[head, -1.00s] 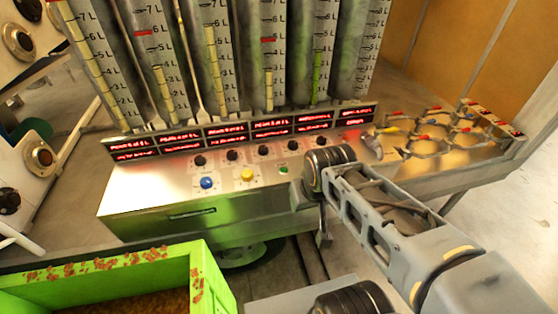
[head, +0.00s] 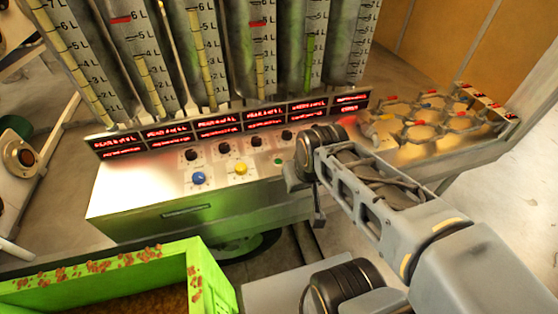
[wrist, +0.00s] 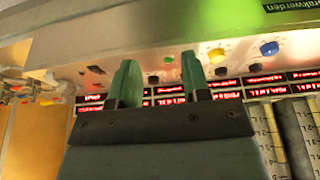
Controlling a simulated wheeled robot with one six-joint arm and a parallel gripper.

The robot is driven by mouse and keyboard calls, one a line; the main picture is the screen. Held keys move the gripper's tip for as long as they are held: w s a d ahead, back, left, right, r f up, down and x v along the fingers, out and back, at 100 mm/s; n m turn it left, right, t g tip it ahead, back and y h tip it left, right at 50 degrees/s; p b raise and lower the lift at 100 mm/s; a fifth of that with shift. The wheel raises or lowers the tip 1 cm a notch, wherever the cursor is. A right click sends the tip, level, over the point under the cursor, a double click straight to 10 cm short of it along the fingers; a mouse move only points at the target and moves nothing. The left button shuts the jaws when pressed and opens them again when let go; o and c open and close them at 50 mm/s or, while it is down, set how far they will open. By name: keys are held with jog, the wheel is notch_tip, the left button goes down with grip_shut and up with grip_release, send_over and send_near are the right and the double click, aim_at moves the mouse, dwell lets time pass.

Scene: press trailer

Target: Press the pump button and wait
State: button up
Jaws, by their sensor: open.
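The control panel (head: 130,190) has a blue button (head: 198,178), a yellow button (head: 241,168) and a small green button (head: 279,161). No readable label shows which one is the pump button. In the wrist view the blue (wrist: 269,48), yellow (wrist: 217,55) and green (wrist: 168,60) buttons lie beyond my fingers. My gripper (wrist: 158,82) is open and empty, its two green fingers apart and pointing at the panel. The green button appears between the fingertips, apart from them. In the head view my wrist hangs just right of the green button and mostly hides the gripper.
Several black knobs (head: 224,149) sit above the buttons, below red displays (head: 222,125). Tall graduated tubes (head: 202,60) stand behind. A tray of round holders (head: 425,120) is to the right. A green bin (head: 205,270) stands in front at the left.

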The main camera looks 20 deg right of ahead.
grip_shut()
dwell(1.3)
